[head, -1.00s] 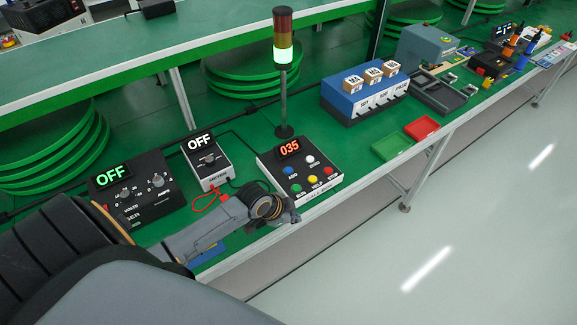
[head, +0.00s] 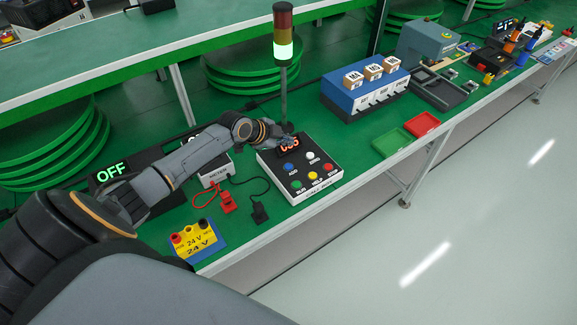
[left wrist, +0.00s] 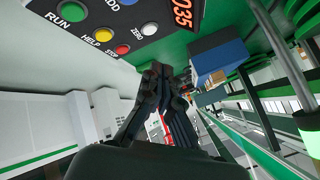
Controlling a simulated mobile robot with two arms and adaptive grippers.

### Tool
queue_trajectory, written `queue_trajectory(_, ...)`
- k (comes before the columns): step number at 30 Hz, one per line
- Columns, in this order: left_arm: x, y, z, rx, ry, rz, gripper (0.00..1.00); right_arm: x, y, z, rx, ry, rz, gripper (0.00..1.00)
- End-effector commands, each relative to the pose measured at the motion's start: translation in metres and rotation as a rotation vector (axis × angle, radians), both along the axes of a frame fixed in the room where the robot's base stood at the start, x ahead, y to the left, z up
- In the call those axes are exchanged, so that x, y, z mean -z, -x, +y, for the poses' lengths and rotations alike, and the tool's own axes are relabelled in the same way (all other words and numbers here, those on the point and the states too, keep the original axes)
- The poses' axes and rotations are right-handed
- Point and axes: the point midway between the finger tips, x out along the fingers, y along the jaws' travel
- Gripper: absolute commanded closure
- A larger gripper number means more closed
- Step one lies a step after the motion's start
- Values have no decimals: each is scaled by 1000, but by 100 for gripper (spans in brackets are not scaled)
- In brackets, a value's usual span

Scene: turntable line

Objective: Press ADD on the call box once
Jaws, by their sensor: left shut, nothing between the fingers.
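The call box (head: 273,170) stands on the green bench, with a blue ADD button (head: 288,168) and several other coloured buttons. Its red display (head: 290,147) is partly covered by my left gripper (head: 284,137) in the head view. In the left wrist view the display (left wrist: 182,12) reads 035 and the ADD button is cut off at the top edge. My left gripper is shut and empty, above the back left of the box, and it also shows in the left wrist view (left wrist: 158,78). ADD is uncovered in the head view. My right gripper is not in view.
A signal tower (head: 283,70) with a lit green-white lamp stands behind the box. A meter (head: 216,174) and a yellow and blue 24 V block (head: 196,241) are to the left. Red and green trays (head: 422,125) and a blue dispenser (head: 365,98) stand to the right.

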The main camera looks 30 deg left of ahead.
Motion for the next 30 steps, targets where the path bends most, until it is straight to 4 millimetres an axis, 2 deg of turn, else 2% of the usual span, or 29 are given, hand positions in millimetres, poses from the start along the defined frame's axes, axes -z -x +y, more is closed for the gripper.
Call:
queue_trajectory(8, 28, 0, 0, -1, 0, 2, 100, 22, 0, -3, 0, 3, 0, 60)
queue_trajectory(18, 77, 0, 0, -1, 0, 1, 100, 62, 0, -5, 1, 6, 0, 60)
queue_trajectory(23, 86, 0, 0, -1, 0, -1, 100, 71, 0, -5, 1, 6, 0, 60)
queue_trajectory(30, 86, 0, 0, -1, 1, 0, 100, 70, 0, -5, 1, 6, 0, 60)
